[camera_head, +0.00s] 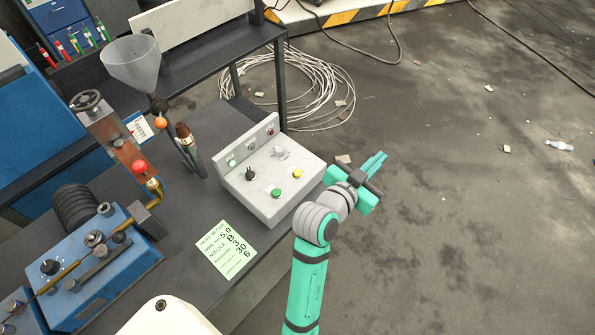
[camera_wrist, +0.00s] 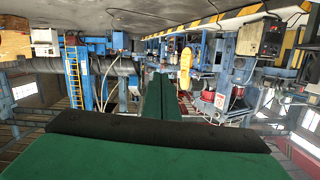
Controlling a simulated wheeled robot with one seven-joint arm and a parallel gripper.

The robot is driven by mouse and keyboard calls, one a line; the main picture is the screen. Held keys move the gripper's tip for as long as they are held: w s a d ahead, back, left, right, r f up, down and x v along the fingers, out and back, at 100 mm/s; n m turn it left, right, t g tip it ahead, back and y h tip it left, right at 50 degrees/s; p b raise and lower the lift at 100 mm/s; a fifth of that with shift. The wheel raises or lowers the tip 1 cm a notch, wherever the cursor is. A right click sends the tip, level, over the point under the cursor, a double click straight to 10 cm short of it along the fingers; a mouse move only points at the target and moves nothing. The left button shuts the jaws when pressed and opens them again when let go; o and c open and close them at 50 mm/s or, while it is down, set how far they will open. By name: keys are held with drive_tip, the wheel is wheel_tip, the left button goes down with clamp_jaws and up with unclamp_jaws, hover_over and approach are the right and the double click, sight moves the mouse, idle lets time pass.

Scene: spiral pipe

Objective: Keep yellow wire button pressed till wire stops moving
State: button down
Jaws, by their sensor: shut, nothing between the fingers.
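The yellow button (camera_head: 297,174) is on the sloped top of a grey-white control box (camera_head: 262,207), near its right side. A green button (camera_head: 276,192) and a black knob (camera_head: 250,174) are on the same panel. My gripper (camera_head: 377,161) is shut and empty, to the right of the box and apart from the yellow button. Its green fingers point up and right, away from the panel. In the wrist view the closed fingers (camera_wrist: 160,97) show in the middle, with machinery behind them. The button is not visible there.
A green note (camera_head: 226,249) lies on the dark table left of the box. A blue machine (camera_head: 80,270) with a wire feed stands farther left. A coil of pale cable (camera_head: 318,88) lies on the floor behind. The floor at the right is mostly clear.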

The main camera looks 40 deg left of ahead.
drive_tip(key=s+a+r+m+g, duration=0.2)
drive_tip(key=a+r+m+g, duration=0.15)
drive_tip(key=a, duration=0.65)
drive_tip(key=m+g+y, duration=0.1)
drive_tip(key=m+g, duration=0.2)
hover_over(298, 173)
drive_tip(key=f, duration=0.1)
drive_tip(key=shift+s+a+f+m, duration=0.1)
drive_tip(key=shift+s+f+m, duration=0.15)
drive_tip(key=shift+s, duration=0.35)
drive_tip(key=shift+f, duration=0.1)
drive_tip(key=shift+f, duration=4.3)
drive_tip(key=shift+w+f, duration=0.1)
drive_tip(key=shift+f, duration=0.05)
drive_tip(key=shift+f, duration=0.3)
drive_tip(key=shift+f, duration=0.35)
idle(0.3)
